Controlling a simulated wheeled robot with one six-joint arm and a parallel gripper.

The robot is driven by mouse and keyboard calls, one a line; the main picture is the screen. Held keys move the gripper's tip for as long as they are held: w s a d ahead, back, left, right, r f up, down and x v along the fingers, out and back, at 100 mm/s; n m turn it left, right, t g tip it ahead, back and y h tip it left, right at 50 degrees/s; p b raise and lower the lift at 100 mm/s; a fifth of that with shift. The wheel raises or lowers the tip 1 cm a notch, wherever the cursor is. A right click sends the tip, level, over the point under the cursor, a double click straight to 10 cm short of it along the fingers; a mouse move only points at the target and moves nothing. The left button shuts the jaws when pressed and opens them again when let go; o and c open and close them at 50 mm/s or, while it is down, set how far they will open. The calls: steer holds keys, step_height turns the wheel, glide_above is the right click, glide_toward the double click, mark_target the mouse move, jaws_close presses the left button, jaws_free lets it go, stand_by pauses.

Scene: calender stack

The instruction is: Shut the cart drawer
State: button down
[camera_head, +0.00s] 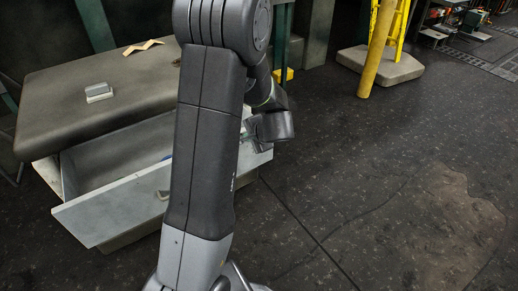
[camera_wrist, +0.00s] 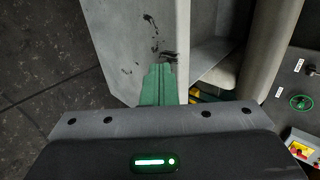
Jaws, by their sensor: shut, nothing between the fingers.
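The cart (camera_head: 65,90) has a dark grey padded-looking top. Its pale grey drawer (camera_head: 135,195) stands pulled well out towards the camera, with the inside visible behind the front panel. A small handle shows on the front, partly hidden by my arm. In the wrist view the drawer front (camera_wrist: 135,35) is a scuffed grey panel, with the open inside to its right. My gripper (camera_wrist: 160,80) has green fingers, shut and empty, overlapping the panel near its edge. I cannot tell whether they touch it. In the head view my arm hides most of the fingers, near the drawer's right end.
A small grey block (camera_head: 99,92) and a tan bracket-like piece (camera_head: 143,47) lie on the cart top. A yellow post (camera_head: 378,50) and a yellow ladder on a pale base stand at the back. A panel with a green knob (camera_wrist: 301,102) is at right. The dark floor at right is clear.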

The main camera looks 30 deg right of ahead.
steer(key=w+p, duration=0.3)
steer(key=w, duration=2.1)
steer(key=shift+a, duration=0.35)
steer(key=shift+r, duration=0.2)
